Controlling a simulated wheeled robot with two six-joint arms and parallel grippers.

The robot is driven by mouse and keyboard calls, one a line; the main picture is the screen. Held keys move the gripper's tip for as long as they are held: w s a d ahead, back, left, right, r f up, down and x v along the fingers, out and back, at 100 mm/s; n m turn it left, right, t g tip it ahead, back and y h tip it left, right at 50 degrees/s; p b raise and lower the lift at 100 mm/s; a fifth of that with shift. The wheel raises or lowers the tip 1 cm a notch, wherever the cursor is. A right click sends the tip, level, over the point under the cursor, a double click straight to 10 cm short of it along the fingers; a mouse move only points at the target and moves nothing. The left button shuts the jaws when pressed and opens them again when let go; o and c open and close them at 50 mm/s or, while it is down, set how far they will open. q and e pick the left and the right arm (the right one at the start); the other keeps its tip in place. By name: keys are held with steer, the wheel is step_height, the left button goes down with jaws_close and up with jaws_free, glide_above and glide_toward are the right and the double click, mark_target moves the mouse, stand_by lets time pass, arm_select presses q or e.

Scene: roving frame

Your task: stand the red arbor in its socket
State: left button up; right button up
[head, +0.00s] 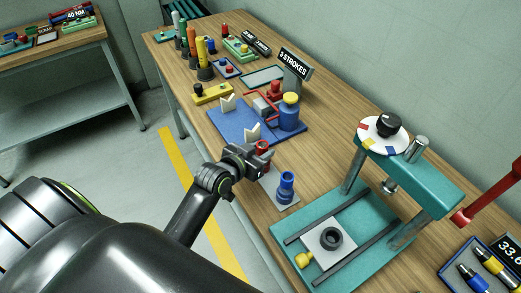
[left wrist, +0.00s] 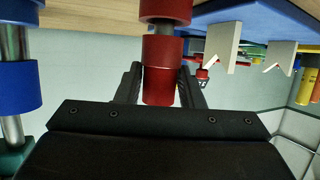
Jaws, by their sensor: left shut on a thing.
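The red arbor (head: 262,146) is in my left gripper (head: 257,158), near the front edge of the workbench in the head view. In the left wrist view the red arbor (left wrist: 162,85) has red sections with a grey neck, and the two dark fingers close on its sides. Its far end is cut off at the top there. No socket for the red arbor is clearly visible. My right gripper is out of view.
A teal press (head: 385,228) with a white dial (head: 383,134) stands to the right. A blue board (head: 240,128) with white V-blocks lies behind the gripper. A "3 STROKES" sign (head: 295,63) stands farther back. Bare wood (head: 325,150) lies between board and press.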

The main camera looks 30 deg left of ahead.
arm_select(q)
steer(key=shift+f, duration=0.15)
steer(key=shift+f+b, duration=0.45)
steer(key=shift+f, duration=0.15)
steer(key=o, duration=1.9)
steer(key=shift+o, duration=0.2)
steer(key=b+v, duration=0.1)
steer(key=v, duration=1.6)
steer(key=shift+s, duration=0.2)
steer(key=shift+a, duration=0.1)
